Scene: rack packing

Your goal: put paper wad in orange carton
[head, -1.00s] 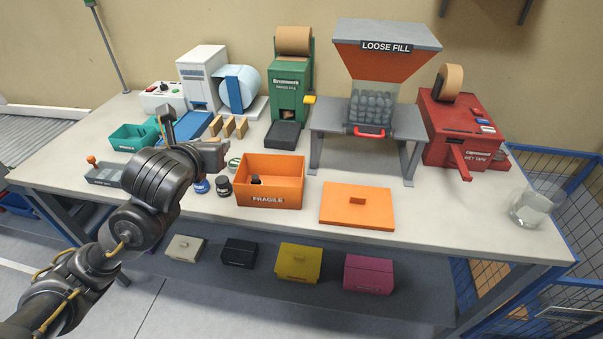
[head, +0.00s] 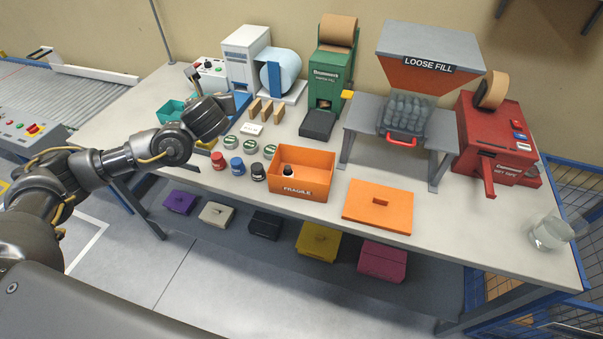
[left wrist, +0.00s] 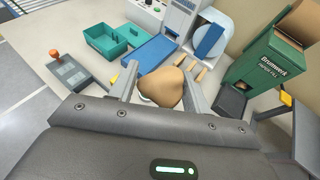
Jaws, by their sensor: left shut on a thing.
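The paper wad (left wrist: 160,86) is a crumpled tan lump. In the left wrist view it is pinched between the two fingers of my left gripper (left wrist: 162,74). In the head view my left gripper (head: 213,92) is above the table's left part, back and left of the orange carton, and the wad is hidden there. The orange carton (head: 275,179) stands open near the table's front edge, with a FRAGILE label on its front. My right gripper is not in view.
The flat orange lid (head: 378,212) lies right of the carton. Several small jars, including a red one (head: 218,162) and a blue one (head: 237,167), stand left of it. The green paper dispenser (head: 333,62) and loose-fill hopper (head: 425,75) stand behind. A glass (head: 551,233) is far right.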

